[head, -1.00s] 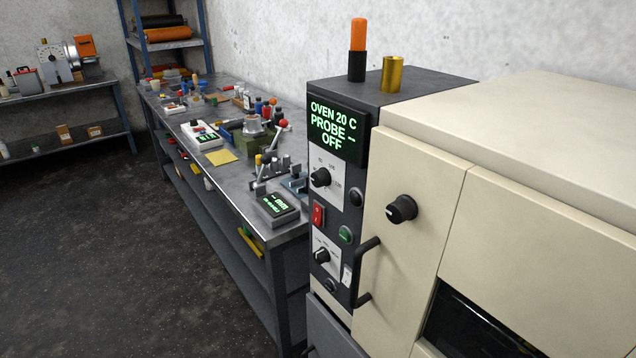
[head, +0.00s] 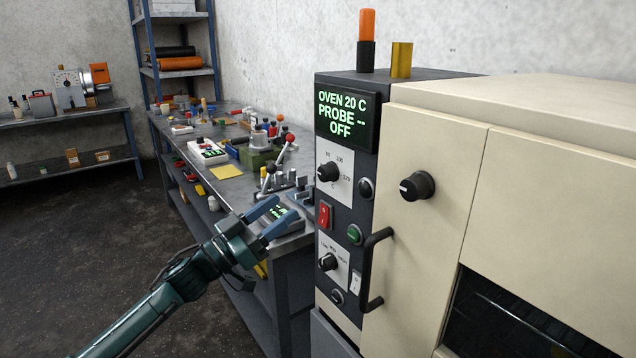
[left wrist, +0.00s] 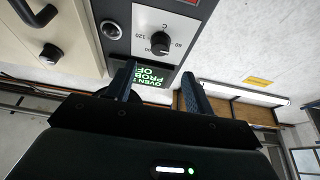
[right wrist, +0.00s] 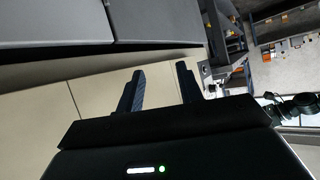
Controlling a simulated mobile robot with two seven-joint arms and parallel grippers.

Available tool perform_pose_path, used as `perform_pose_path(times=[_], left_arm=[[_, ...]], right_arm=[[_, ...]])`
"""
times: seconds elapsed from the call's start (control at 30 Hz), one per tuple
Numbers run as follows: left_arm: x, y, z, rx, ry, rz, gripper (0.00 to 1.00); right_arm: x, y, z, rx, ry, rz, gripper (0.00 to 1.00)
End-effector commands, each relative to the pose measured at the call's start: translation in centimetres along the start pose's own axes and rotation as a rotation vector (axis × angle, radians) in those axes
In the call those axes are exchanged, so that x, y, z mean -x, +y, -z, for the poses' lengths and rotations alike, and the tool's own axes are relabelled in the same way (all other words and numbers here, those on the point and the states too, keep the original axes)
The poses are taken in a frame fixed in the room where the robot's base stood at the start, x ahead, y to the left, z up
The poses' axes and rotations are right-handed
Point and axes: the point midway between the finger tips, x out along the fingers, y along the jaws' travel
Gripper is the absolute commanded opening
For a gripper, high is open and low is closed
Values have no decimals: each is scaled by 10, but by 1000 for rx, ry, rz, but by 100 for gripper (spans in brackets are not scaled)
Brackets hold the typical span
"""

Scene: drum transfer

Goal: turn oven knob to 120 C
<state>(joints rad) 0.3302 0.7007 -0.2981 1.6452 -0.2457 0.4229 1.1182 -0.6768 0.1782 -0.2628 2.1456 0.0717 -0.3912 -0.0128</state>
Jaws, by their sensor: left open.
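The oven's temperature knob (head: 328,172) is black and sits on a white dial plate marked with figures up to 120 on the dark control panel. It also shows upside down in the left wrist view (left wrist: 160,43), beyond the fingers. The display (head: 341,115) above it reads OVEN 20 C, PROBE --, OFF. My left gripper (head: 287,206) is open and empty, left of the panel and a little lower than the knob, apart from it. In the right wrist view my right gripper (right wrist: 160,78) is open and empty, with pale panels beyond its fingers.
A lower knob (head: 328,262), a red switch (head: 325,215) and a green button (head: 354,235) share the panel. A black door handle (head: 374,270) juts out right of them. A larger knob (head: 417,186) is on the cream door. A cluttered workbench (head: 290,243) stands behind my left gripper.

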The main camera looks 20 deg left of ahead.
Motion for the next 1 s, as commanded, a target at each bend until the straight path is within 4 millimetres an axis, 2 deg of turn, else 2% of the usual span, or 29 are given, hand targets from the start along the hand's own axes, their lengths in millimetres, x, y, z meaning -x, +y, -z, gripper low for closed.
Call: perform_pose_path(times=[0.1, 0.3, 0.5, 0.67, 0.93, 1.0], left_arm=[[-28, 0, 4, 0, 4, 1, 53], [-69, 0, 2, 0, 3, 2, 53], [-97, -1, 1, 0, 1, 3, 53], [-105, 0, 0, 0, -1, 3, 53], [-106, 0, -1, 0, -2, 3, 53], [-106, 0, -1, 0, -2, 3, 48]], right_arm=[[3, 0, 4, 9, -5, -4, 36], [5, 0, 7, 19, -10, -8, 36], [6, 0, 8, 27, -13, -9, 36], [6, 0, 8, 35, -14, -8, 36], [6, 1, 7, 40, -16, -7, 36], [6, 1, 7, 40, -16, -7, 36]])
